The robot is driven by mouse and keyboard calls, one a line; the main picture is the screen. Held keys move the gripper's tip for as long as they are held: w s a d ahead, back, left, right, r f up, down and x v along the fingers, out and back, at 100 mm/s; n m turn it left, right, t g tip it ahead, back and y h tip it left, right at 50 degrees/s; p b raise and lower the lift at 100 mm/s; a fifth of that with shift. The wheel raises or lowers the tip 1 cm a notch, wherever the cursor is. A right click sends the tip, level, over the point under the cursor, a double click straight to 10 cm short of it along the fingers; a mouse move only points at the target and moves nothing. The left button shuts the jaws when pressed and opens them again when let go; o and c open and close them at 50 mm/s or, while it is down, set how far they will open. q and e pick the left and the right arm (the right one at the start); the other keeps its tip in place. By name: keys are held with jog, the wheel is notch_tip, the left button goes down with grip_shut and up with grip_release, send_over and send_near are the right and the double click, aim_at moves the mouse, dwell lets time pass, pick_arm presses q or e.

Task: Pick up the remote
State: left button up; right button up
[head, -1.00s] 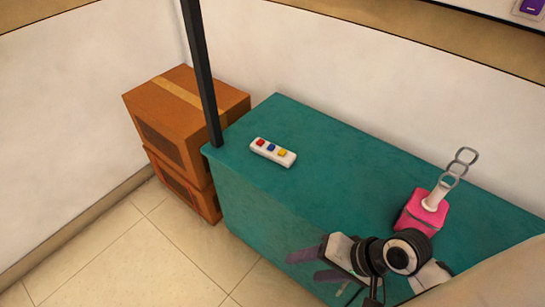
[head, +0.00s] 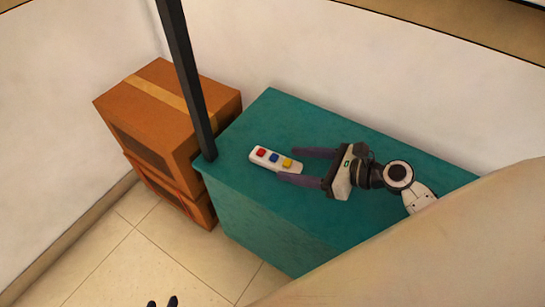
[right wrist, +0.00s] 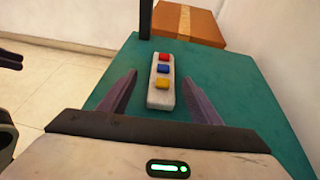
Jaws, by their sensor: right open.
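The white remote (head: 266,158), with red, blue and yellow buttons, lies flat on the teal cabinet top (head: 290,115). My right gripper (head: 290,165) is open over the cabinet, its fingers pointing left at the remote's yellow-button end. In the right wrist view the remote (right wrist: 161,96) lies between the two spread fingers (right wrist: 160,77), with a gap on each side. Its near end is in full view and nothing is gripped. My left gripper (head: 163,301) shows only as two separate dark fingertips at the bottom edge, low over the floor and away from the remote.
A dark upright post (head: 187,80) stands at the cabinet's left corner, beyond the remote. Two stacked orange boxes (head: 165,110) stand left of the cabinet. A white wall (head: 330,60) runs behind it. The cabinet top around the remote is clear.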

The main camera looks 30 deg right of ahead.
aim_at(278, 159)
jog(key=x, duration=0.2)
jog(key=b+x, duration=0.1)
jog(key=x, duration=0.3)
jog(key=shift+w+d+f+b, duration=0.1)
jog(key=shift+w+f+b, duration=0.1)
jog(key=shift+w+b, duration=0.15)
jog(key=shift+w+r, duration=0.1)
jog(key=c, duration=1.2)
